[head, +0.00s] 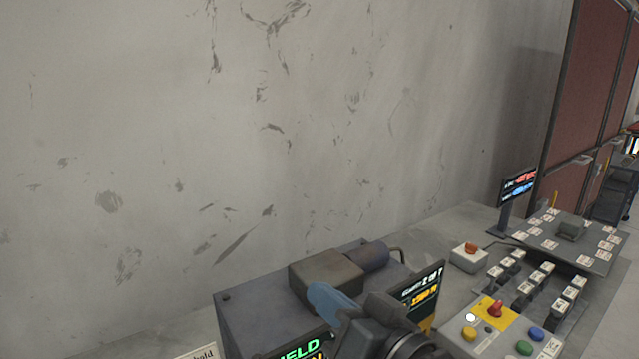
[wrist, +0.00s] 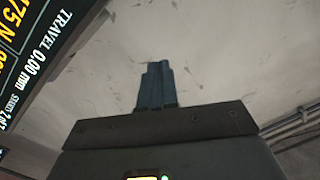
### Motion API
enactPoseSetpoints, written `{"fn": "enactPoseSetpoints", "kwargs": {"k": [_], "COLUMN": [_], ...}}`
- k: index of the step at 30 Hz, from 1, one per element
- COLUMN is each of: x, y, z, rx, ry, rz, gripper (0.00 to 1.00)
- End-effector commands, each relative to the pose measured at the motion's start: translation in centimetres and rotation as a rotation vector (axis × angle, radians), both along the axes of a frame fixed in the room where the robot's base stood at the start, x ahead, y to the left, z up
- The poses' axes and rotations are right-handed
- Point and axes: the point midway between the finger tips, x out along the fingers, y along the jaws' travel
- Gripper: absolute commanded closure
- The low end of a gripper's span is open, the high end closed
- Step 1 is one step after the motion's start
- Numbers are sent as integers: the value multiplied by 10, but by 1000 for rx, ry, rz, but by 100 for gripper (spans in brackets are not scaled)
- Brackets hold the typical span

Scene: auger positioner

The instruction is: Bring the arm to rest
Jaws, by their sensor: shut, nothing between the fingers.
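My gripper (wrist: 154,86) shows in the wrist view as two dark fingers pressed together, with nothing between them. They stick out past the dark gripper body and stand in front of a pale, scuffed surface. In the head view, part of my arm (head: 385,330) shows at the bottom edge, in front of the grey machine housing (head: 250,312). I cannot make out the fingertips there, nor tell whether the arm touches the housing.
A tilted display (head: 423,287) stands right of the housing. Beyond it are a red knob on a yellow plate (head: 494,310), coloured buttons, a boxed red button (head: 470,257), rows of labelled blocks and a small screen (head: 518,187). A scuffed wall (head: 300,120) rises behind.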

Motion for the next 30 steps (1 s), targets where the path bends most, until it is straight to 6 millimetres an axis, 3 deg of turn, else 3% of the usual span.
{"fn": "enactPoseSetpoints", "kwargs": {"k": [5, 14, 22, 30], "x": [-26, -98, -196, -303], "y": [-9, -47, -94, -152], "z": [-15, -73, -127, -147], "rx": [125, 165, 21, -253], "ry": [8, 67, 122, 123], "rz": [-147, -403, -572, -625], "gripper": [100, 100, 100, 100]}}
